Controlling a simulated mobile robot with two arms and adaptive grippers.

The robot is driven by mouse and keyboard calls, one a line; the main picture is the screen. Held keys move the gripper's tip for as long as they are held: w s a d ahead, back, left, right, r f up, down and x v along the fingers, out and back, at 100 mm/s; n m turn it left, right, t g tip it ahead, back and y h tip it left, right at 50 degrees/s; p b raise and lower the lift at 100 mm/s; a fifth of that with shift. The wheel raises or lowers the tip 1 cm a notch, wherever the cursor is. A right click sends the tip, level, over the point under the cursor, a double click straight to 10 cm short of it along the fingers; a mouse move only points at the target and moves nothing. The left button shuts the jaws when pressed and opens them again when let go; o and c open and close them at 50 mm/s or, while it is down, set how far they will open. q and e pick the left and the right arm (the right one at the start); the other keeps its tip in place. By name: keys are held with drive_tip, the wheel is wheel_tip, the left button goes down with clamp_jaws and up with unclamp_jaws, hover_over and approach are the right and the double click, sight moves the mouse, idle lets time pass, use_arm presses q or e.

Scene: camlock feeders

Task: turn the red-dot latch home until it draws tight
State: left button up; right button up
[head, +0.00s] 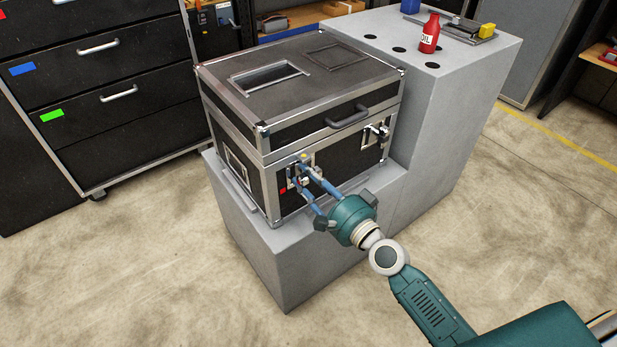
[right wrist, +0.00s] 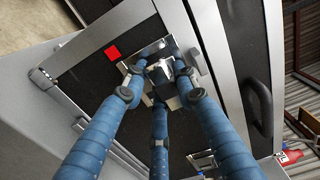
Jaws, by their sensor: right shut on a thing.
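The black case (head: 240,115) with metal edges stands on a grey block. On its front, near the left corner, a small red mark (head: 283,191) sits beside a metal latch (head: 294,181). The red mark (right wrist: 112,52) and latch (right wrist: 160,72) also show in the right wrist view. My right gripper (head: 303,175) has its blue fingers closed around the latch's turning piece. The fingers (right wrist: 157,88) partly hide that piece, and I cannot tell how far it is turned. My left gripper is not in view.
A second latch (head: 377,133) is on the case's front at right, below the lid handle (head: 347,116). A red oil bottle (head: 430,35) stands on the taller grey block (head: 450,95) behind. A drawer cabinet (head: 100,75) is at left. The floor in front is clear.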

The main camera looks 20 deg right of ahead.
drive_tip(key=shift+d+r, duration=0.1)
idle(0.4)
drive_tip(key=o, duration=1.2)
drive_tip(key=shift+c, duration=0.2)
